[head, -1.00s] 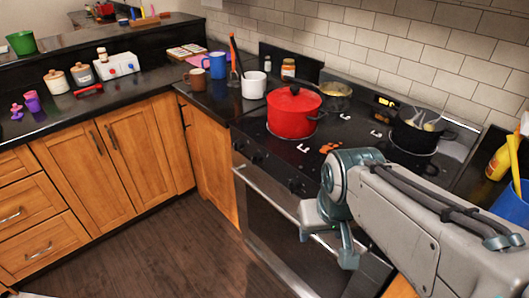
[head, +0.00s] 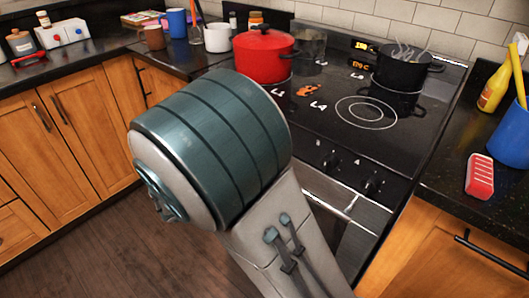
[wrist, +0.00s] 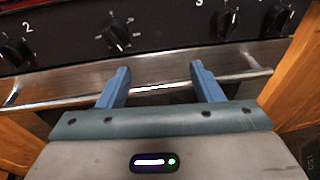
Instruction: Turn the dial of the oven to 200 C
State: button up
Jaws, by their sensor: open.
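The oven (head: 345,215) stands below the black cooktop. In the wrist view its front panel carries several black dials. One dial with small markings around it (wrist: 117,35) is at centre left; its setting is too small to read. Another dial (wrist: 15,52) beside a "2" is at far left, and two more (wrist: 225,22) are at right. An orange display (head: 362,66) behind the cooktop seems to end in "C". My gripper (wrist: 160,68) is open and empty, its blue fingers pointing at the oven handle (wrist: 150,82), below the dials. My arm hides it in the head view.
A red pot (head: 263,57) and a black pot (head: 405,68) stand on the cooktop. A red sponge (head: 480,176), a blue container (head: 510,140) and a yellow bottle (head: 494,88) are on the right counter. Wooden cabinets flank the oven; the floor at left is clear.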

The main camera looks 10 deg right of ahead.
jog(key=w+a+f+n+t+b, duration=0.1)
jog(key=w+a+n+t, duration=0.1)
jog(key=a+n+t, duration=0.25)
jog(key=b+x, duration=0.2)
jog(key=x, duration=1.1)
jog(key=shift+d+f+m+g, duration=0.2)
jog(key=shift+d+m+g, duration=0.15)
jog(key=shift+g, duration=0.1)
jog(key=shift+a, duration=0.1)
jog(key=c, duration=1)
